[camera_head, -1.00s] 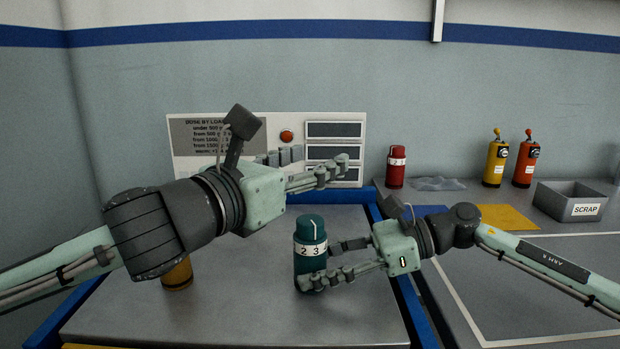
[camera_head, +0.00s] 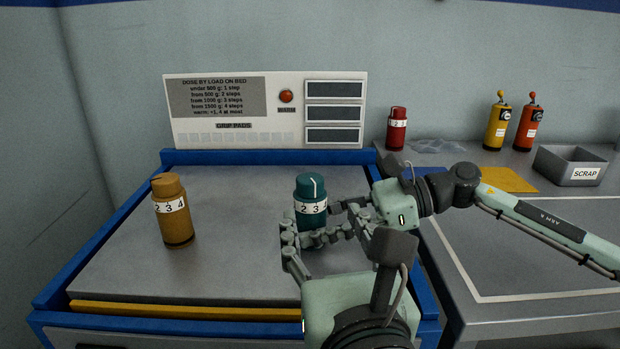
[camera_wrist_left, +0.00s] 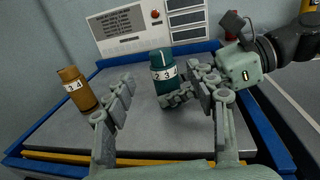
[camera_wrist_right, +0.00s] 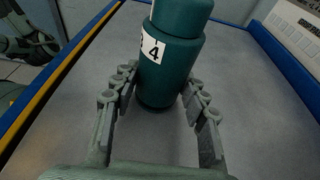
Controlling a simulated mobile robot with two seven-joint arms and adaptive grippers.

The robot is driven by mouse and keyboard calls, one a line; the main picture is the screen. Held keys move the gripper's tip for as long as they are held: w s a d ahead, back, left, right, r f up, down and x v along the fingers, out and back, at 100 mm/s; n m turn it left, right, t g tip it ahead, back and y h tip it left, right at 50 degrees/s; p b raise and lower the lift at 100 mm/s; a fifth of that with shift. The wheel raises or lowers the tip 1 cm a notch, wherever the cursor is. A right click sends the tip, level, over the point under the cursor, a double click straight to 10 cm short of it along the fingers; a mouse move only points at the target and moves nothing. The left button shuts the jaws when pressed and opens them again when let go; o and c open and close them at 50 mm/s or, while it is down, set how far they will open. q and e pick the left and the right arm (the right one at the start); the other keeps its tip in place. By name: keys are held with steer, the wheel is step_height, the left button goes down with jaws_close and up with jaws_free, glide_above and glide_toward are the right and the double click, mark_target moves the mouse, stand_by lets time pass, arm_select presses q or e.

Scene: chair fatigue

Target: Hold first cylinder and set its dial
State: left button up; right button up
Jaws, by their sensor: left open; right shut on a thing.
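The teal cylinder (camera_head: 311,216) stands upright on the grey bed (camera_head: 235,235), with a white line on its top cap and a white number band showing 2 and 3. My right gripper (camera_head: 322,222) is shut on its lower body from the right; the right wrist view shows the teal cylinder (camera_wrist_right: 172,60) between both fingers, with a 4 on its band. My left gripper (camera_head: 327,234) is open in front of the teal cylinder, its fingers spread and apart from it in the left wrist view (camera_wrist_left: 165,95). The ochre cylinder (camera_head: 173,222) stands on the bed's left side.
A panel (camera_head: 240,112) with dose text, a red lamp (camera_head: 286,96) and dark displays stands behind the bed. A red cylinder (camera_head: 396,130), yellow (camera_head: 496,127) and orange (camera_head: 527,128) bottles and a scrap bin (camera_head: 570,168) are on the right counter. The bed between the cylinders is clear.

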mark_target(303, 185)
arm_select(q)
steer(key=w, duration=0.4)
steer(key=w+a, duration=0.1)
steer(key=w, duration=0.6)
steer(key=shift+w+a, duration=0.3)
steer(key=shift+a, duration=0.1)
steer(key=shift+c, duration=0.5)
steer(key=c, duration=1.1)
steer(key=shift+h, duration=0.3)
steer(key=shift+m+h, duration=0.3)
steer(key=shift+m, duration=0.1)
steer(key=m+h, duration=0.2)
steer(key=h, duration=0.1)
steer(key=m+h, duration=0.2)
steer(key=h, duration=0.1)
steer(key=shift+a+h, duration=0.15)
steer(key=shift+h, duration=0.15)
steer(key=shift+m+g+h, duration=1.1)
steer(key=shift+m+h, duration=0.4)
steer(key=shift+h, duration=0.5)
